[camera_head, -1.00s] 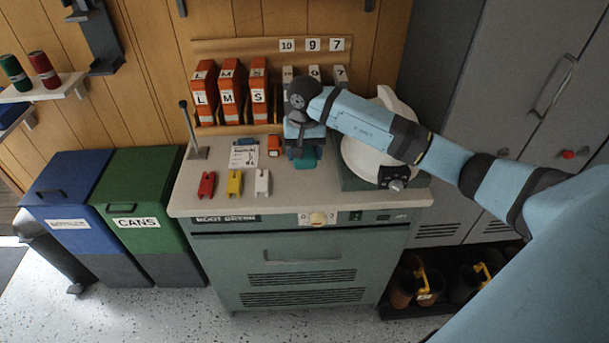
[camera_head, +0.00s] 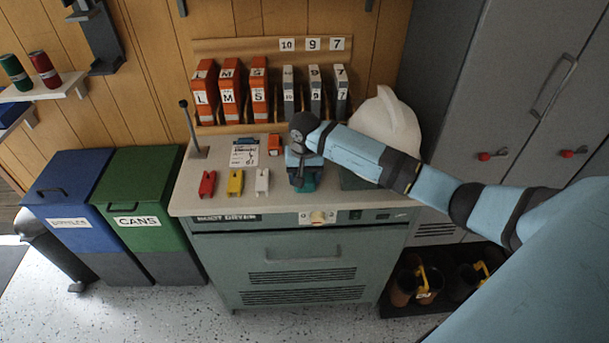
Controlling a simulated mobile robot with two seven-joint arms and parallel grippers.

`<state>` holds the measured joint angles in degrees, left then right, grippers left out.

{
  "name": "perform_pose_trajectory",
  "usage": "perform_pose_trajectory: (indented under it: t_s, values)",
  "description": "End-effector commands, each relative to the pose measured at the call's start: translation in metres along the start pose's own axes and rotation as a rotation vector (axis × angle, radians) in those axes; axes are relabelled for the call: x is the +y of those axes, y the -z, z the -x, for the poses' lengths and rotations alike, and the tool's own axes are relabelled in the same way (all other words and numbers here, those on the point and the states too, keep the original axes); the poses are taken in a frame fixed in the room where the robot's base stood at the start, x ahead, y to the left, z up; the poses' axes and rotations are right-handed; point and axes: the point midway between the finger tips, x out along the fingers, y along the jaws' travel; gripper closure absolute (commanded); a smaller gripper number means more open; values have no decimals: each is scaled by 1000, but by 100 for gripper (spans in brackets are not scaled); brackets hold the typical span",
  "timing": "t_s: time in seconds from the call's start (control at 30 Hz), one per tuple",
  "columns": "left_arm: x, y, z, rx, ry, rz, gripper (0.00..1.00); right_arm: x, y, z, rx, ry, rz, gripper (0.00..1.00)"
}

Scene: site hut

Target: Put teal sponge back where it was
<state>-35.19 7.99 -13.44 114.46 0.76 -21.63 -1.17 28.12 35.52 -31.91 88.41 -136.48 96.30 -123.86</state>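The teal sponge (camera_head: 304,184) is under my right gripper (camera_head: 303,172), above the front middle of the cabinet's worktop (camera_head: 225,192). My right arm comes in from the right and the gripper points down. Its fingers are mostly hidden by the wrist, but the sponge moves along with it, so it appears shut on the sponge. I cannot tell whether the sponge touches the worktop. My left gripper is not in view.
Red, yellow and white clips (camera_head: 235,182) lie left of the gripper, with a card (camera_head: 244,154) and a small orange object (camera_head: 274,144) behind. Binders (camera_head: 229,92) line the back. A white helmet (camera_head: 386,122) is at right, partly behind my arm.

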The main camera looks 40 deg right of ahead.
Motion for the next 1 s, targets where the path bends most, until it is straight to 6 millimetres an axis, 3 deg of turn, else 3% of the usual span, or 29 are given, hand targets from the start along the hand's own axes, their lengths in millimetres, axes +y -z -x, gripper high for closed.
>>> perform_pose_trajectory:
  t_s: [0.03, 0.07, 0.13, 0.17, 0.57, 1.0]
  values:
    - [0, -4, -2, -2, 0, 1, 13, 0, 0, -4, 1, -1, 0, 69]
    - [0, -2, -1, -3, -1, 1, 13, 0, 0, -2, 0, 0, 0, 32]
    - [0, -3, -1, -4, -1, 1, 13, 0, 0, -1, 0, 0, 0, 16]
    - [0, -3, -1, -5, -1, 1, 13, 0, 0, -1, 0, 0, 0, 14]
    - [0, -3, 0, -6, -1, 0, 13, 0, 1, 9, 4, 1, 1, 14]
    - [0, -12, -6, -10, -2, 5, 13, 0, 1, 97, 4, 1, 1, 14]
